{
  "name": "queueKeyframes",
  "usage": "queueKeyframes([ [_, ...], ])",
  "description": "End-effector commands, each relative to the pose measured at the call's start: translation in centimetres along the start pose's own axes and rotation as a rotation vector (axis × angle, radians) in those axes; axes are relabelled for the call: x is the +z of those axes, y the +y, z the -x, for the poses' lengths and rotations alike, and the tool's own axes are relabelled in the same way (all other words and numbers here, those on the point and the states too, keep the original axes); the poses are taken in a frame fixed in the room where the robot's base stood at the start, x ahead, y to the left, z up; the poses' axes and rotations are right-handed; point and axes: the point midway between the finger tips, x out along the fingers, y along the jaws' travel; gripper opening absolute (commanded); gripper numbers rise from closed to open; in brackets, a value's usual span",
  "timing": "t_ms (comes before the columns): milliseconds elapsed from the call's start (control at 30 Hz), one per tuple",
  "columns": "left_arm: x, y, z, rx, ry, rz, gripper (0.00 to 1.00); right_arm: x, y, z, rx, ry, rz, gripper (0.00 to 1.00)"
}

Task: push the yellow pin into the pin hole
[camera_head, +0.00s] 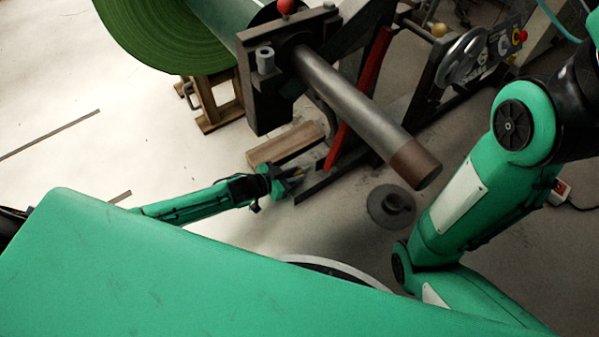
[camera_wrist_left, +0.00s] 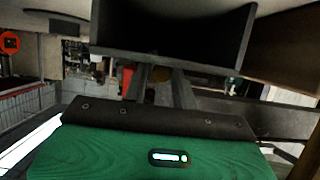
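My left gripper (camera_head: 298,175) is low in the middle of the head view, close to the foot of the dark machine stand. Most of the pin is hidden by the fingers and the dark frame. I cannot make out the pin hole in either view. My right arm crosses the right side of the head view, but its gripper is out of the picture.
A grey shaft with a brown end (camera_head: 415,165) juts out above and right of my left gripper. A green roll (camera_head: 150,35) is at upper left. A wooden block (camera_head: 285,143) and a dark round base (camera_head: 391,206) are nearby. A dark channel-shaped part (camera_wrist_left: 170,45) spans the wrist view.

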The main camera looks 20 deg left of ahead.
Motion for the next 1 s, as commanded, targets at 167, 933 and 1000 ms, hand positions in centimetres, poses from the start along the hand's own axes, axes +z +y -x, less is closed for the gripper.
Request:
queueKeyframes([
  [167, 0.0, 0.0, 0.0, 0.0, 0.0, 0.0, 0.0, 0.1, 0.0, 0.1, -0.001, -0.005, 0.001, 0.0],
  [933, -6.0, 0.0, 2.5, 0.0, 0.002, -0.002, 0.0, 1.6, 0.7, -3.1, -0.009, -0.022, 0.0, 0.0],
  [1000, -7.7, -0.1, 3.2, 0.0, 0.002, -0.002, 0.0, 1.9, 0.9, -3.9, -0.013, -0.022, 0.002, 0.0],
])
